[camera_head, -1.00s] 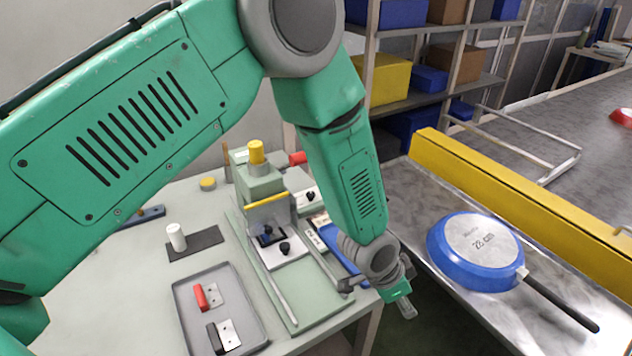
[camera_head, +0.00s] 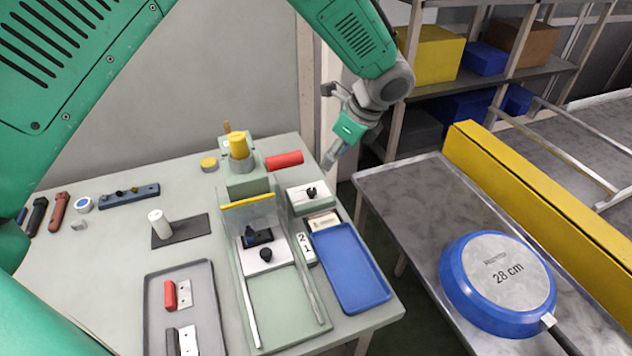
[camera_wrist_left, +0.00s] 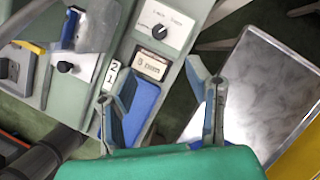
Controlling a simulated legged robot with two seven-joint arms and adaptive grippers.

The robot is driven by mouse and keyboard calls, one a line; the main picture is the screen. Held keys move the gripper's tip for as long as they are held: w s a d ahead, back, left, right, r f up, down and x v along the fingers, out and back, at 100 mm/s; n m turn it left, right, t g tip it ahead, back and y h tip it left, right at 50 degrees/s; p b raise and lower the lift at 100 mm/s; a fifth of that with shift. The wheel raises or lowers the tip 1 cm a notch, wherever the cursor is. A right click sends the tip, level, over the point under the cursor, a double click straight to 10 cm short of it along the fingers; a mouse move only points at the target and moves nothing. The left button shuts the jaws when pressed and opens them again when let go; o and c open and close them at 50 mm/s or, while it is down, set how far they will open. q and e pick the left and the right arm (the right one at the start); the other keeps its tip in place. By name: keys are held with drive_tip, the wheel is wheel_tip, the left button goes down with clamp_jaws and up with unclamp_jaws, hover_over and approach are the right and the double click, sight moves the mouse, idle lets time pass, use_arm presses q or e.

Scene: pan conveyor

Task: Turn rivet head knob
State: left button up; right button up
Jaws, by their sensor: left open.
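A white box with a black knob (camera_head: 311,192) sits at the back right of the bench fixture. It also shows in the left wrist view (camera_wrist_left: 160,31), with small lettering above the knob. A second black knob (camera_head: 265,254) sits on a white plate in the fixture. A yellow cap (camera_head: 238,146) tops the fixture's green block. I cannot tell which one is the rivet head knob. My left gripper (camera_head: 331,156) is open and empty, raised near the bench's back right corner, apart from the knobs. Its spread fingers show in the wrist view (camera_wrist_left: 165,105). My right gripper is not in view.
A blue tray (camera_head: 350,268) lies right of the fixture, beside a small label plate (camera_head: 322,222). A grey tray (camera_head: 150,310) with red and black handled parts lies left. A blue pan (camera_head: 470,310) rests on the metal conveyor (camera_head: 405,195). A red cylinder (camera_head: 284,160) juts behind the box.

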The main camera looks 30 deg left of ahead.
sight(312, 190)
use_arm(q)
drive_tip(key=x, duration=1.3)
drive_tip(key=shift+r, duration=0.1)
drive_tip(key=shift+f, duration=0.5)
drive_tip(key=shift+a, duration=0.1)
drive_tip(key=shift+a, duration=0.2)
clamp_jaws()
